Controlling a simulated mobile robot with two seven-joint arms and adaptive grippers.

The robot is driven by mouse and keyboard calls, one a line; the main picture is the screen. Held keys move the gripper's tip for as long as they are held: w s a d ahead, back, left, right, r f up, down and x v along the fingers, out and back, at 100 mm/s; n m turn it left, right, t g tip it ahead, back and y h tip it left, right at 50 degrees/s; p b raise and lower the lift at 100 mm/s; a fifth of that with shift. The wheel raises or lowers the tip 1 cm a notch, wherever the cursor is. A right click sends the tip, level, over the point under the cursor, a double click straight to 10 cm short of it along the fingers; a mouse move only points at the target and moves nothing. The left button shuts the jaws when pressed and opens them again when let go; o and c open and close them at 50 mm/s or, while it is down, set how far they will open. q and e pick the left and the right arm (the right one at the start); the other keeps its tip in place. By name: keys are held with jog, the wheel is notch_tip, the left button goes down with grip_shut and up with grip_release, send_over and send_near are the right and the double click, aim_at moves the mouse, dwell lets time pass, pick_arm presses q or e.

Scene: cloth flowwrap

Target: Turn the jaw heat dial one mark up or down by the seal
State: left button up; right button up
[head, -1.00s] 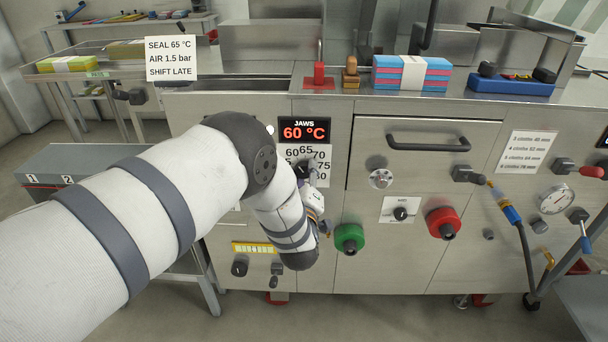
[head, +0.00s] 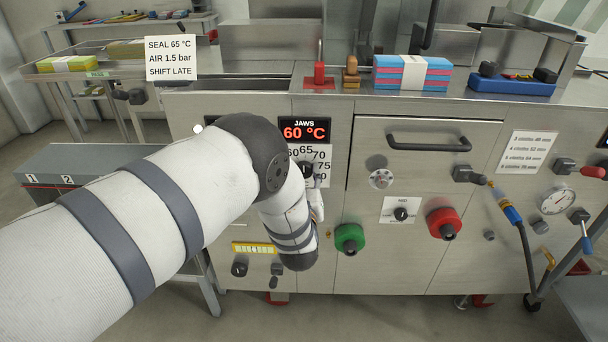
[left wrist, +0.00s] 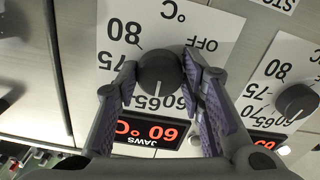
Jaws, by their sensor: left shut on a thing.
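The jaw heat dial is a black round knob (left wrist: 158,75) on a white scale plate (head: 320,154) printed with temperatures. My left gripper (left wrist: 160,82) is shut on this dial in the left wrist view, one finger on each side. The dial's white pointer line faces the 60 and 65 end of the scale; the exact mark is unclear. The red JAWS display (head: 304,131) above the plate reads 60 °C. A white sign (head: 171,58) reads SEAL 65 °C, AIR 1.5 bar, SHIFT LATE. In the head view my wrist hides much of the gripper. My right gripper is not in view.
A second dial (left wrist: 295,100) with its own scale is close by in the left wrist view. On the panel, a green button (head: 349,238), a red button (head: 443,223) and a drawer handle (head: 428,143) stick out right of my left arm.

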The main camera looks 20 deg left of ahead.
pick_arm(q)
jog(key=shift+f+m, duration=0.1)
jog(key=shift+m, duration=0.6)
jog(key=o, duration=1.1)
jog(key=shift+o, duration=0.2)
jog(key=v, duration=1.2)
jog(key=shift+s, duration=0.1)
